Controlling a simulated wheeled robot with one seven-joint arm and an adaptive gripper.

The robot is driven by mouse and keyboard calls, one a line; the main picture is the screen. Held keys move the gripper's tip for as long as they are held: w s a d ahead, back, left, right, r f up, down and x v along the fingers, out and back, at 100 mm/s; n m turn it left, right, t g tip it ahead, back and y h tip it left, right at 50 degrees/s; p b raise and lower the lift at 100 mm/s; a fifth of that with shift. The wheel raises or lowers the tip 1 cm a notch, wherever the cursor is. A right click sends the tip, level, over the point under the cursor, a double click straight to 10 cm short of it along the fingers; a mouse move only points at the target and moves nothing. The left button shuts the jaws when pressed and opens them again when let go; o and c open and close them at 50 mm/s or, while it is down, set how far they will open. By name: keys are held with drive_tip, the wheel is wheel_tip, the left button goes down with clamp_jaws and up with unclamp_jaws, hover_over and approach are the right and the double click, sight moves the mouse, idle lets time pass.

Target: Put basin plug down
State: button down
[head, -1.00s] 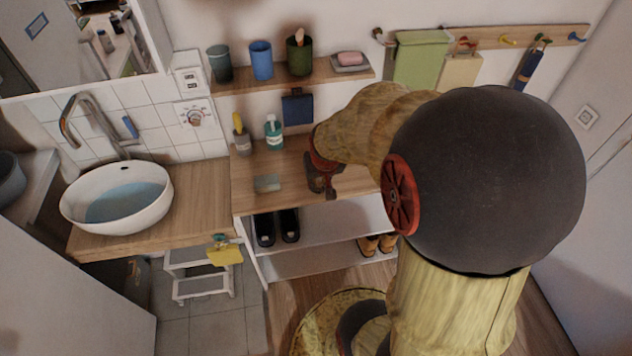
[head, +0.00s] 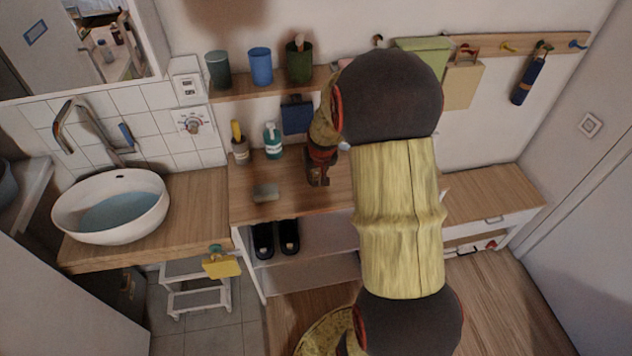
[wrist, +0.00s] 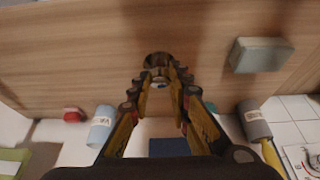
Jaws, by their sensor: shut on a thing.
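My gripper (head: 318,180) points down over the wooden counter (head: 240,212), right of a small grey-green block (head: 265,193). In the wrist view, its fingertips (wrist: 159,76) are closed around a small round, dark metallic piece, seemingly the basin plug (wrist: 158,60). The plug is at the counter surface or just above it; I cannot tell whether it touches. In the head view I cannot make out the plug at the fingers. The white basin (head: 70,222) with bluish water stands at the left, well away from my gripper.
A yellow-topped grey cup (head: 240,152) and a teal bottle (head: 273,141) stand behind, left of my gripper. A shelf (head: 235,94) with cups hangs above. In the wrist view, a light blue container (wrist: 102,127) stands nearby. Counter around the grey-green block is clear.

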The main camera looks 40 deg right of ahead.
sight(316, 178)
drive_tip(key=shift+w+d+f+b, duration=0.15)
drive_tip(key=shift+f+b, duration=0.25)
drive_tip(key=shift+f, duration=1.35)
drive_tip(key=shift+f, duration=0.2)
drive_tip(key=c, duration=1.8)
unclamp_jaws()
drive_tip(key=shift+o, duration=0.7)
